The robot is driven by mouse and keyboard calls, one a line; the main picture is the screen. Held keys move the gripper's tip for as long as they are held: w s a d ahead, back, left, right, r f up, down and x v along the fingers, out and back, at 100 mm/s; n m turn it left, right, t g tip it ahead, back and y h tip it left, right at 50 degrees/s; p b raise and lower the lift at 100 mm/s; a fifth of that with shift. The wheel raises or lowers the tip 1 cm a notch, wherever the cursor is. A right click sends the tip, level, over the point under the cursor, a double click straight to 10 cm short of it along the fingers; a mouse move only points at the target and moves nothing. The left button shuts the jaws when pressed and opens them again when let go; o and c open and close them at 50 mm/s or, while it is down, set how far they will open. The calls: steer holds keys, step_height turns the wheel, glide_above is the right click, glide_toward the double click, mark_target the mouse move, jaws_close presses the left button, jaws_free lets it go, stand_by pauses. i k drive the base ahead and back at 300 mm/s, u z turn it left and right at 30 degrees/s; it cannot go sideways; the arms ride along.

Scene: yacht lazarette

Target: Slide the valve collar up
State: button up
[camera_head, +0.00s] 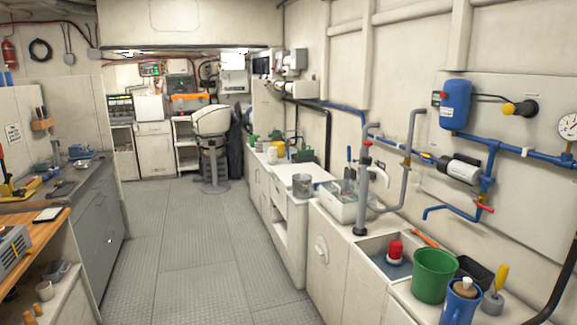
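A grey upright pipe (363,195) with a red top stands beside the sink on the right-hand counter. A taller grey pipe (413,140) with a bent top stands just right of it, and a small brownish ring (407,161) sits partway up it. This ring may be the valve collar, but at this size I cannot be sure. Blue pipework with a red-handled valve (484,208) is fixed to the wall further right. My gripper is not in view.
A green bucket (434,275), a blue jug (461,303) and a yellow-handled tool (499,285) crowd the counter's near end. A red-topped object (394,250) is in the sink. The grey floor aisle (190,250) is clear; a stool (213,150) stands at its far end.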

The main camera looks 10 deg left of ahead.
mark_target(362, 153)
steer(key=u, duration=0.35)
steer(key=i, duration=1.3)
steer(key=u, duration=0.5)
steer(key=i, duration=3.3)
steer(key=z, duration=0.2)
